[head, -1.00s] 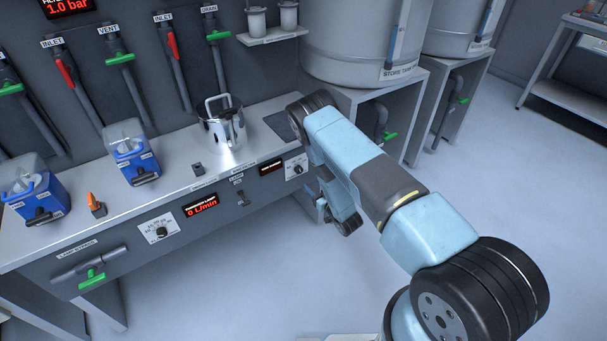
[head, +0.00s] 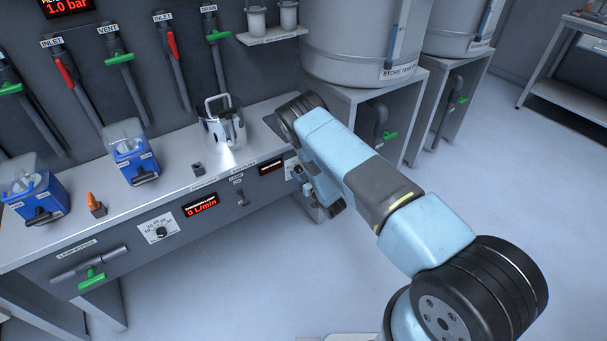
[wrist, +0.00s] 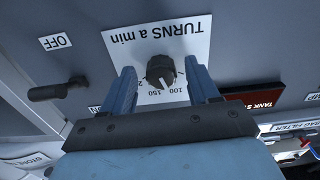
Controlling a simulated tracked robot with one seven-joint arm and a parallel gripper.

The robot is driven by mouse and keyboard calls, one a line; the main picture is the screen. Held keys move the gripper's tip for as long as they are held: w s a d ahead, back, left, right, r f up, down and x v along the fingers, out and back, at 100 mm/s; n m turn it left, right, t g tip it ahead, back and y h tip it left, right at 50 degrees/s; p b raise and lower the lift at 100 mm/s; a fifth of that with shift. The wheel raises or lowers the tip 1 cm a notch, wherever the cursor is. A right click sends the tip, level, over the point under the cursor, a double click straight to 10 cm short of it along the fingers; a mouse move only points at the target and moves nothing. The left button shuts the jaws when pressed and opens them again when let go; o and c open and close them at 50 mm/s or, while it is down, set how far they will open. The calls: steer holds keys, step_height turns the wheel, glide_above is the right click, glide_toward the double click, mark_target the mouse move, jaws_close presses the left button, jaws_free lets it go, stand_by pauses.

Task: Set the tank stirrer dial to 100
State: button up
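The stirrer dial (wrist: 160,71) is a black knob on a white plate (wrist: 180,45) marked "TURNS a min", upside down in the wrist view. Its white pointer mark lies between the 100 and 150 marks. My gripper (wrist: 160,73) is open, with one finger on each side of the knob and gaps showing between fingers and knob. I cannot tell how far the fingertips reach along the knob's depth. In the head view my arm hides most of the dial, and the gripper cannot be made out clearly.
A display labelled "TANK S..." (wrist: 250,95) sits right of the dial in the wrist view. A dark lever (wrist: 60,90) by an "OFF" label is at left. In the head view, a metal jug (head: 224,125) stands on the bench and another dial (head: 160,231) is further left.

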steer(key=c, duration=1)
steer(key=shift+d+n, duration=0.1)
steer(key=shift+n, duration=0.3)
steer(key=o, duration=1)
steer(key=shift+o, duration=0.2)
steer(key=shift+s, duration=0.1)
steer(key=v, duration=1.3)
steer(key=shift+s+d, duration=0.2)
